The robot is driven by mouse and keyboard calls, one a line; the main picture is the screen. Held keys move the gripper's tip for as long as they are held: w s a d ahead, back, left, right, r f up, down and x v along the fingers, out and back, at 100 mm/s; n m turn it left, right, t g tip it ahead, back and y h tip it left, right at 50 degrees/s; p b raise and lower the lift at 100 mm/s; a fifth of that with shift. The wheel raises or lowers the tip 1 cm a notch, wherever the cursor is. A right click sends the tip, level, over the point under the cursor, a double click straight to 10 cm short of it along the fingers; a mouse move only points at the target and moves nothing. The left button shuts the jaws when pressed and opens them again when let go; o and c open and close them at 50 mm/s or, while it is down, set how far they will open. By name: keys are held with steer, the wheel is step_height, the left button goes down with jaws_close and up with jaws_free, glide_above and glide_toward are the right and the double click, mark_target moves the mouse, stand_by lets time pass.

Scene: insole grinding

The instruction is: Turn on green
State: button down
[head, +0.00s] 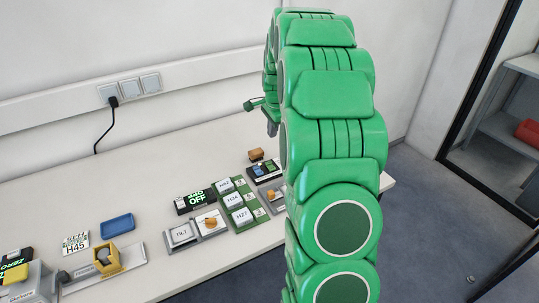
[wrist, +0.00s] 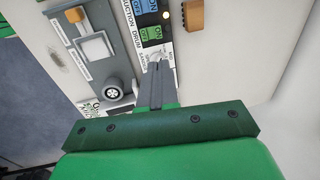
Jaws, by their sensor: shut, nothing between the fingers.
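A black control panel (head: 256,174) with a blue switch and a green switch lies on the table in the head view, partly behind my arm. In the wrist view the green switch (wrist: 151,33) sits beside the label DRUM, and the blue switch (wrist: 149,6) is at the top edge. My gripper (wrist: 158,67) is shut and empty. Its grey fingertips show just below the green switch in the picture, over a pale round knob (wrist: 155,57); I cannot tell whether they touch. In the head view my gripper (head: 272,128) appears above the back of the table.
A wooden block (head: 256,155) stands behind the panel. A green board (head: 243,220) with several labelled white blocks, a black display (head: 193,202) reading OFF and a blue tray (head: 117,226) lie leftward.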

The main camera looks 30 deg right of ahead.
mark_target(269, 162)
steer(key=f, duration=0.4)
steer(key=w+f, duration=0.1)
steer(key=f, duration=0.4)
steer(key=w+f, duration=0.1)
steer(key=f, duration=0.4)
steer(key=shift+w, duration=0.25)
